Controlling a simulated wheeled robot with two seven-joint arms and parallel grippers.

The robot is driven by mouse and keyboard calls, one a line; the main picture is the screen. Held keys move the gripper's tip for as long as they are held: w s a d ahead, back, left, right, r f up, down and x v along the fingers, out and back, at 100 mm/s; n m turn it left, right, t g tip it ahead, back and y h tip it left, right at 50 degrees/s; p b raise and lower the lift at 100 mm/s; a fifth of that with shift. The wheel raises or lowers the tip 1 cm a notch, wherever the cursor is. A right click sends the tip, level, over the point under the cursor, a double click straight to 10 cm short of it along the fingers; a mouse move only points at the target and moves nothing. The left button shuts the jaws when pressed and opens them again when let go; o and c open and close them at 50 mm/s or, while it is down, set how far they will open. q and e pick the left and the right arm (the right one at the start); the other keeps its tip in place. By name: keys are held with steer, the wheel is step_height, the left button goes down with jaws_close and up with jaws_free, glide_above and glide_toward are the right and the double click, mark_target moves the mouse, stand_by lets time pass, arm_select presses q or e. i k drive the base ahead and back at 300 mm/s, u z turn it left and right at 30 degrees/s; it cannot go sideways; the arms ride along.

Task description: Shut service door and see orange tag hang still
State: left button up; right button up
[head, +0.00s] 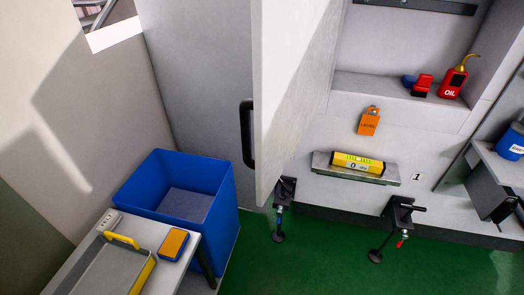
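The service door (290,85) is a tall pale grey panel, seen nearly edge-on and standing open toward me. Its black handle (247,134) is on the left face near the free edge. The orange tag (369,122), marked "LEVEL", hangs on the grey machine front to the right of the door, tilted slightly in the picture. Whether it swings cannot be told from one frame. Neither of my grippers shows in the head view.
A yellow level (358,163) rests on a small ledge below the tag. A red oil can (453,82) stands on the shelf. A blue bin (167,225) and a bench (62,277) are at left. Black-footed supports (398,212) stand over green floor (330,250).

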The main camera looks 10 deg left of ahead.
mark_target(294, 44)
steer(key=k, duration=1)
steer(key=z, duration=1.55)
steer(key=i, duration=1.05)
steer(key=u, duration=1.4)
